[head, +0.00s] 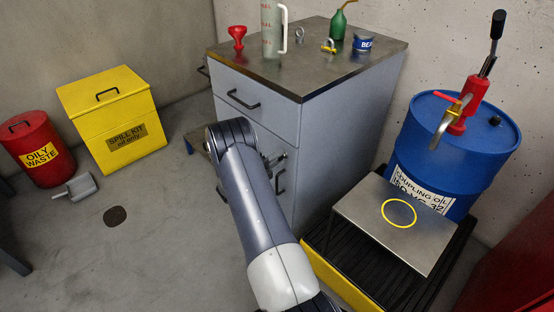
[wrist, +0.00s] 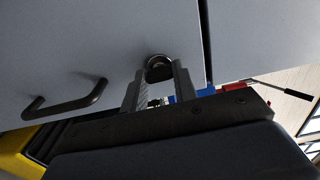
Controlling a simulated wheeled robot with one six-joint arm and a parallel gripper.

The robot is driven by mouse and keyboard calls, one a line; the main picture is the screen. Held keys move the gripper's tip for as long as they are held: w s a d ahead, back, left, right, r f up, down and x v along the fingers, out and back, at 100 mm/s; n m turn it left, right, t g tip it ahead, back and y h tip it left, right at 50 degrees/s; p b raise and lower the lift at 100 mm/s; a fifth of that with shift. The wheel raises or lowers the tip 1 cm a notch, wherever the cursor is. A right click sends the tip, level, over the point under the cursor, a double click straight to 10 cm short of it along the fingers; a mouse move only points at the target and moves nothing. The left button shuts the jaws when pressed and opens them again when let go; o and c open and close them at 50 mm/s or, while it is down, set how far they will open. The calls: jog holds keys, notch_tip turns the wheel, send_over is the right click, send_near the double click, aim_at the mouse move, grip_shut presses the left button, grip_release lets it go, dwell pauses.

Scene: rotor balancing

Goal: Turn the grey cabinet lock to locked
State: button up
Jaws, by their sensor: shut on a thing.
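The grey cabinet (head: 345,120) stands in the middle of the head view. Its grey door front (wrist: 70,45) fills much of the wrist view. The dark round lock (wrist: 158,64) is on the door, beside a dark gap. My gripper (wrist: 159,76) is at the lock, with one finger on each side, shut on it. The lock's turned position cannot be read, as the fingers cover part of it. In the head view my arm hides the lock and most of my gripper.
A door handle (wrist: 68,100) sticks out left of the lock in the wrist view. A drawer handle (head: 243,100) shows above my arm. A blue drum (head: 455,150) and a metal stand (head: 365,215) are right of the cabinet. The floor at left is mostly clear.

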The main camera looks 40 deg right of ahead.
dwell(0.3)
jog(key=o, duration=1)
jog(key=a, duration=1)
jog(key=shift+s+a+p, duration=0.4)
jog(key=shift+s+p, duration=0.05)
jog(key=d, duration=0.7)
jog(key=d+b, duration=0.1)
jog(key=d, duration=0.2)
jog(key=shift+w+d, duration=0.35)
jog(key=shift+w, duration=0.05)
